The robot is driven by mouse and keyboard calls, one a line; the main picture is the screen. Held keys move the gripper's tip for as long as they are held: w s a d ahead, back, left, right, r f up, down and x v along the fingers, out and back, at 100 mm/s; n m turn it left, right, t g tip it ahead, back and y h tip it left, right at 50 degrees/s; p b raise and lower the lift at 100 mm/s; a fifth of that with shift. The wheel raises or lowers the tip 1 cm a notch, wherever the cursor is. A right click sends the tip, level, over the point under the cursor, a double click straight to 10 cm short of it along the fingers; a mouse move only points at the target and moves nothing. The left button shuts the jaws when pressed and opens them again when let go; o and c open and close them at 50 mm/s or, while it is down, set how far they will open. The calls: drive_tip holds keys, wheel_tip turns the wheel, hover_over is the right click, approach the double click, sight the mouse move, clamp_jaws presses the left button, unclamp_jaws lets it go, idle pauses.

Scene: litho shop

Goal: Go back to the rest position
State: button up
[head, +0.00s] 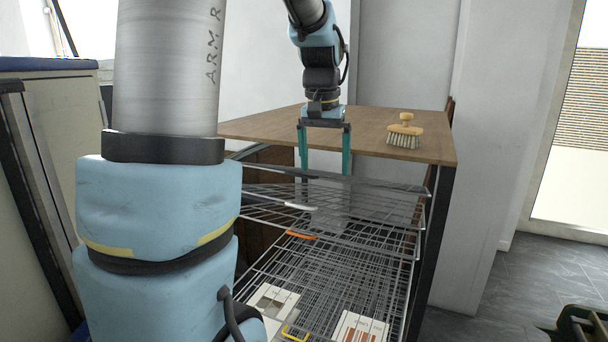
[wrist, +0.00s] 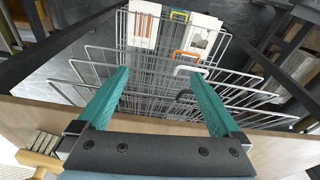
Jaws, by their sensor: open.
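My gripper (head: 325,172) is at the front edge of the wooden table top, with its two teal fingers pointing down and spread apart. Nothing is between the fingers. In the wrist view my gripper (wrist: 157,95) is also open and empty, above the wire rack (wrist: 100,62). The same wire rack (head: 423,232) stands in front of the table in the head view, with several stacked wire shelves. My large arm links cover the left part of the head view.
A brush (head: 405,132) rests on the wooden table top (head: 365,121). Printed cards (head: 360,328) lie low in the rack, with orange (head: 301,235), white (head: 300,206) and yellow (head: 293,333) handles nearby. A dark green crate (head: 580,325) is at lower right. Grey floor (head: 500,285) is open at right.

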drive_tip(key=s+a+f+n+t, duration=0.1)
drive_tip(key=s+a+f+n, duration=0.2)
drive_tip(key=s+a+f, duration=0.9)
wheel_tip(320, 180, down, 12)
drive_tip(key=g+b, duration=0.1)
drive_tip(key=b, duration=0.9)
drive_tip(key=shift+s+d, duration=0.35)
drive_tip(key=shift+d, duration=0.1)
